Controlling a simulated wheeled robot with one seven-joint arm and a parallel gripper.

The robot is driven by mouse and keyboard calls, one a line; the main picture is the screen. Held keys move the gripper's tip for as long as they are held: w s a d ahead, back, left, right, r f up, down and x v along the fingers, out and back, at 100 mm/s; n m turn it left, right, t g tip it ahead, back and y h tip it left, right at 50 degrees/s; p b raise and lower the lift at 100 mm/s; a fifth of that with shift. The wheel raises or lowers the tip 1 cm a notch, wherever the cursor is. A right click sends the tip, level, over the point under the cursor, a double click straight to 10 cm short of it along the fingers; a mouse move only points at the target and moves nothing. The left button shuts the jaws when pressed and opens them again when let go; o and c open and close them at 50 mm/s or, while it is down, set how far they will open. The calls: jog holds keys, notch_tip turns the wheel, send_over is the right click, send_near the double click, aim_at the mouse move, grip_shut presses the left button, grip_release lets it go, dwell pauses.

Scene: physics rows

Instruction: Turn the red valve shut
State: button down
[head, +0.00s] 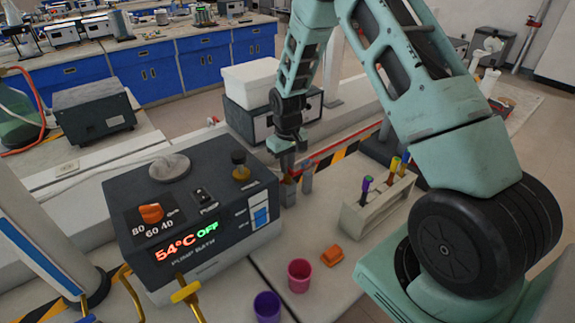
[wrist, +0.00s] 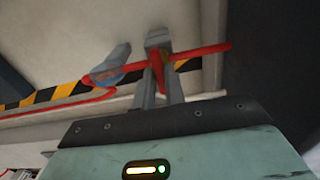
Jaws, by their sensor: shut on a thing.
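The red valve (wrist: 205,52) shows in the wrist view as a thin red bar crossing the middle, with a short red arm pointing toward me. My gripper (wrist: 157,58) is shut on it near the bar's centre, and its grey fingers cover part of the valve. In the head view my gripper (head: 289,172) points down behind the pump bath's right side. The valve there is too small and hidden to make out clearly.
A grey post (head: 307,178) stands just right of my gripper. The dark pump bath (head: 205,225) reads 54°C OFF. A rack (head: 375,205) with coloured tubes stands right. Pink (head: 300,275), purple (head: 267,306) and orange (head: 332,256) cups are in front.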

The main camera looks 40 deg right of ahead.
jog(key=shift+r, duration=0.1)
dwell(0.3)
jog(key=c, duration=1.5)
grip_release()
jog(key=shift+o, duration=0.2)
notch_tip(320, 180, up, 17)
jog(key=b, duration=0.3)
jog(key=shift+r+b, duration=0.2)
jog(key=shift+b, duration=0.15)
